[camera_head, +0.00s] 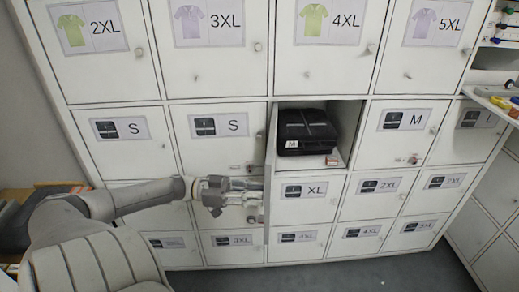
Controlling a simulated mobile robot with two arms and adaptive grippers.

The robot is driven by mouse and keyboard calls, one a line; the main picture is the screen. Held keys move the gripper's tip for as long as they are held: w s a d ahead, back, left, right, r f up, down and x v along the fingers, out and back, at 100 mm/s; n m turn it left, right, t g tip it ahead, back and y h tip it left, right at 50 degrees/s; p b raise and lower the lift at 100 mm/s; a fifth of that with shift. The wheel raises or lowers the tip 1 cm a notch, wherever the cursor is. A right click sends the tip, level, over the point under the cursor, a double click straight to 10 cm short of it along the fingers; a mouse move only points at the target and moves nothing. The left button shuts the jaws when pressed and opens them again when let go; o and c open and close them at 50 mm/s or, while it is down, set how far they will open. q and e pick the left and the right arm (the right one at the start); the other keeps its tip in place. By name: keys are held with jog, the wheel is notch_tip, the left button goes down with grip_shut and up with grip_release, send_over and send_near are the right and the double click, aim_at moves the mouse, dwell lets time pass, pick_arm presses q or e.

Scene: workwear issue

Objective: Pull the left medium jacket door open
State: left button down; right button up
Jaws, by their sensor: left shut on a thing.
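The left medium jacket door (269,150) stands swung out from the locker wall, seen nearly edge-on at the left side of its compartment. The open compartment (352,128) holds a black folded jacket (306,128) with an M tag. My left gripper (251,190) comes in from the left and is shut at the outer, lower part of this door. Its fingers partly cover the contact, so the exact grip point is hard to see. My right gripper is not in view.
A second M door (404,131) is shut to the right of the open compartment. Shut S doors (213,130) are on the left and an XL door (306,197) is below. A shelf (494,100) with small items juts out at the right edge. Grey floor shows at the bottom.

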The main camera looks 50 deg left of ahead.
pick_arm(q)
jog(key=shift+s+f, duration=0.1)
jog(key=shift+f, duration=0.2)
jog(key=c, duration=1.7)
grip_release()
jog(key=o, duration=0.4)
jog(key=shift+r, duration=0.15)
jog(key=v, duration=1.2)
